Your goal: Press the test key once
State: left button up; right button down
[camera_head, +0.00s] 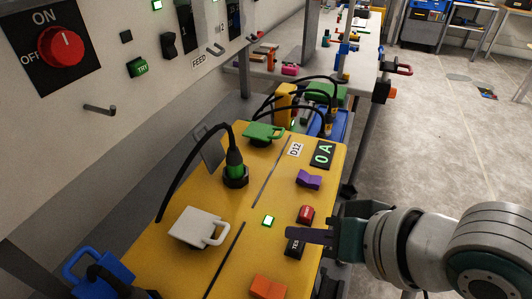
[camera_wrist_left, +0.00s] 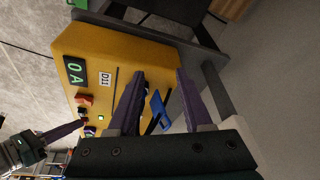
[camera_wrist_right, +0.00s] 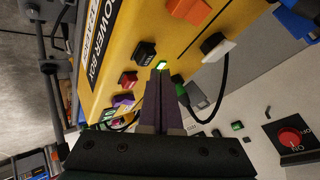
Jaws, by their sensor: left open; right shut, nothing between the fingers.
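The black test key (camera_head: 294,248) sits on the sloping yellow box (camera_head: 185,275), in front of a red key (camera_head: 305,214). My right gripper (camera_head: 288,235) is shut and empty. In the head view its purple fingertips overlap the upper part of the black key; contact cannot be told. In the right wrist view the closed fingertips (camera_wrist_right: 160,72) are just below and right of the black key (camera_wrist_right: 144,53), beside a lit green lamp (camera_wrist_right: 161,65). My left gripper (camera_wrist_left: 160,74) is open, with nothing between its fingers; the head view does not show it.
A purple rocker (camera_head: 309,179), an orange rocker (camera_head: 268,287) and a 0 A display (camera_head: 322,154) are also on the box. A black cable plug (camera_head: 235,170), a white cover (camera_head: 199,227) and a green cover (camera_head: 263,132) stand left. A wall panel has a red knob (camera_head: 61,47).

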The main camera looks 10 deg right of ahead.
jog(key=shift+f, duration=0.15)
dwell(0.7)
jog(key=shift+f, duration=0.3)
jog(key=shift+f+b, duration=0.35)
jog(key=shift+f, duration=0.05)
dwell(0.5)
jog(key=shift+r, duration=0.1)
jog(key=shift+r+p, duration=0.75)
jog(key=shift+p, duration=0.3)
jog(key=shift+r, duration=0.1)
